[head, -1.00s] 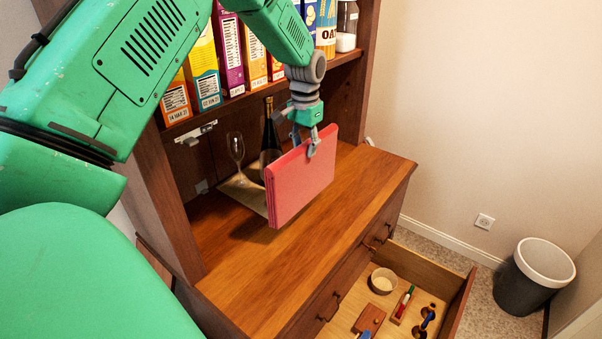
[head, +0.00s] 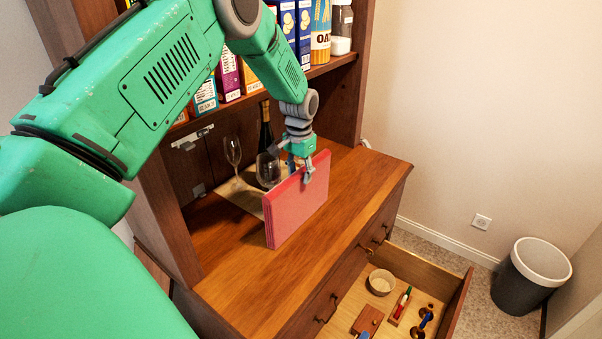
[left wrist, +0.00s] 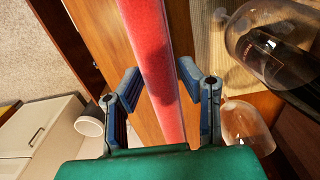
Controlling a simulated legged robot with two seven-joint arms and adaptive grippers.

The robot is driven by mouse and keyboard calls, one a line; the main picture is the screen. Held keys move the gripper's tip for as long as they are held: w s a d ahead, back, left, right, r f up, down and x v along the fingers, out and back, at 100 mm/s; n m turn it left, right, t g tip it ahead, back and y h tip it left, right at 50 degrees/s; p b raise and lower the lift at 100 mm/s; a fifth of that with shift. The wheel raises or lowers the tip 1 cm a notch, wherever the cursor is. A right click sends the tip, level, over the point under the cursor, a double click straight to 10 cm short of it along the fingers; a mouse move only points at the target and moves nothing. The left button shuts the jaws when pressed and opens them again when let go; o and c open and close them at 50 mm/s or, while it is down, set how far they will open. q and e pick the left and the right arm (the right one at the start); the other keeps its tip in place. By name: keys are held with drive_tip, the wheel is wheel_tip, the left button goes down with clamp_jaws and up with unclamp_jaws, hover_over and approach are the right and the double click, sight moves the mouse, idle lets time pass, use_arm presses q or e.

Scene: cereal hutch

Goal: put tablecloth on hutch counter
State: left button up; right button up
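The tablecloth is a folded red slab (head: 297,207), upright on its edge, its lower edge at the wooden hutch counter (head: 245,285) and seemingly resting on it. My left gripper (head: 308,172) is at its upper edge. In the left wrist view the tablecloth (left wrist: 156,70) runs between the two fingers of the left gripper (left wrist: 160,80), which stand apart with small gaps on both sides, so it looks open around the cloth. My right gripper is not in view.
Two wine glasses (head: 268,171) and a dark bottle (head: 266,125) stand on a mat (head: 238,196) behind the cloth. Cereal boxes (head: 229,78) fill the shelf above. An open drawer (head: 398,258) juts out in front. The counter's right end is clear.

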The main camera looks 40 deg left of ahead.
use_arm(q)
drive_tip(key=shift+o, duration=0.4)
drive_tip(key=shift+s+a+f, duration=0.1)
drive_tip(key=shift+a, duration=0.8)
wheel_tip(320, 180, up, 12)
drive_tip(key=d, duration=0.1)
drive_tip(key=shift+r+b, duration=0.2)
drive_tip(key=shift+b, duration=0.25)
